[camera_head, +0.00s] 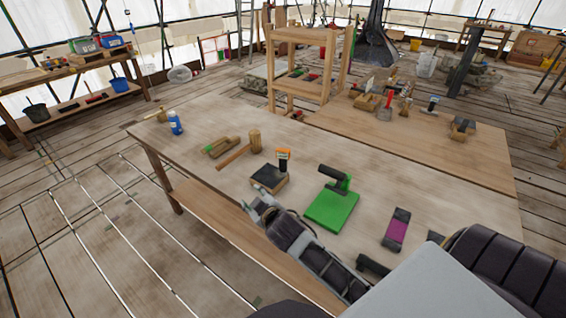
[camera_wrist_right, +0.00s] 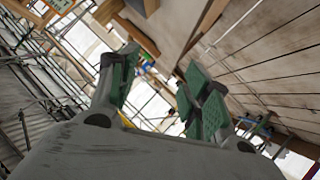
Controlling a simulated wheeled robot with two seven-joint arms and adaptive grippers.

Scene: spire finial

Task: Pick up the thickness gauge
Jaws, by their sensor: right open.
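I cannot tell for sure which item is the thickness gauge. A small upright orange-and-dark tool (camera_head: 283,155) stands on the near workbench, right behind a dark-topped block (camera_head: 268,177); its details are too small to read. My right gripper (camera_head: 259,205) is near the bench's front edge, on the near side of that block. In the right wrist view, its jaws with green pads (camera_wrist_right: 158,98) are spread, with nothing held between them. The wrist view looks out past the bench, and no gauge can be made out there. My left gripper is not in view.
A wooden shelf unit (camera_head: 301,72) stands behind.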

